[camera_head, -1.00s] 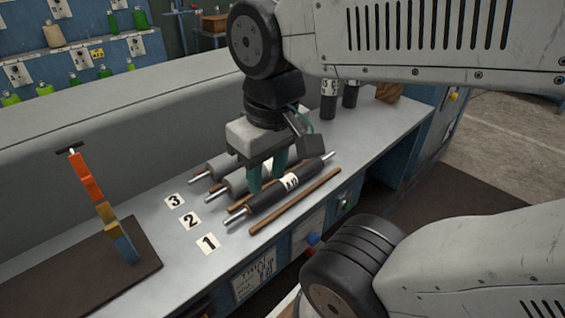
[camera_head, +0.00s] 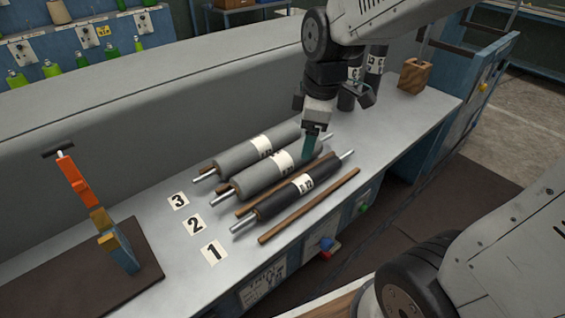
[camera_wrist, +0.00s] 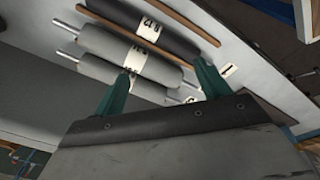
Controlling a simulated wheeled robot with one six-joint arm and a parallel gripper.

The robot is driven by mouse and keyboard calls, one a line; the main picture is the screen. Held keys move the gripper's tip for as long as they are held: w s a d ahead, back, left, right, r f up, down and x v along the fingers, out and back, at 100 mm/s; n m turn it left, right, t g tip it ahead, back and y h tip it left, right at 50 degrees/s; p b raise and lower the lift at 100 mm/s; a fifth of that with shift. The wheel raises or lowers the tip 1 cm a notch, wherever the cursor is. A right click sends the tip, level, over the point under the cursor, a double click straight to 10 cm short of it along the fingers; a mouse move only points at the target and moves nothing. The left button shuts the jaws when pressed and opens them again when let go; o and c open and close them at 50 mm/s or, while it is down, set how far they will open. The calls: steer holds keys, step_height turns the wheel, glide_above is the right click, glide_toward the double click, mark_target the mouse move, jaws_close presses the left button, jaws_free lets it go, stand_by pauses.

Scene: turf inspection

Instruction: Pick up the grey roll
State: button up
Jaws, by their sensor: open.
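Two grey rolls with white labels lie side by side on the bench: one in the middle (camera_head: 256,181), in line with card 2, and one at the back (camera_head: 237,153), in line with card 3. In the wrist view the middle grey roll (camera_wrist: 104,45) and back grey roll (camera_wrist: 100,70) lie beyond the fingertips. My gripper (camera_head: 309,157) is open and empty, above the right end of the grey rolls. Its two green fingers (camera_wrist: 162,72) show apart in the wrist view. The exact gap to the rolls is hard to tell.
A black roll (camera_head: 272,202) lies in front, with thin brown strips (camera_head: 310,205) beside the rolls. Number cards (camera_head: 213,251) lie at left, near a dark board (camera_head: 70,285) with an orange-handled tool (camera_head: 82,190). Dark upright cylinders (camera_head: 374,62) and a wooden block (camera_head: 414,76) stand behind.

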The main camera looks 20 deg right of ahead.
mark_target(281, 156)
steer(key=w+f+n, duration=0.3)
steer(key=w+a+f+n, duration=0.1)
steer(key=w+f+n, duration=0.2)
steer(key=w+f, duration=0.1)
steer(key=w+f+n, duration=0.3)
steer(key=w+f, duration=0.1)
steer(key=shift+w+a+f, duration=0.1)
steer(key=shift+w+a, duration=0.05)
steer(key=shift+n, duration=0.3)
steer(key=f, duration=0.2)
steer(key=w+f, duration=0.1)
steer(key=f, duration=0.2)
steer(key=w+f, duration=0.1)
steer(key=f, duration=0.1)
steer(key=shift+f, duration=0.25)
steer(key=shift+r, duration=0.1)
steer(key=c, duration=1.5)
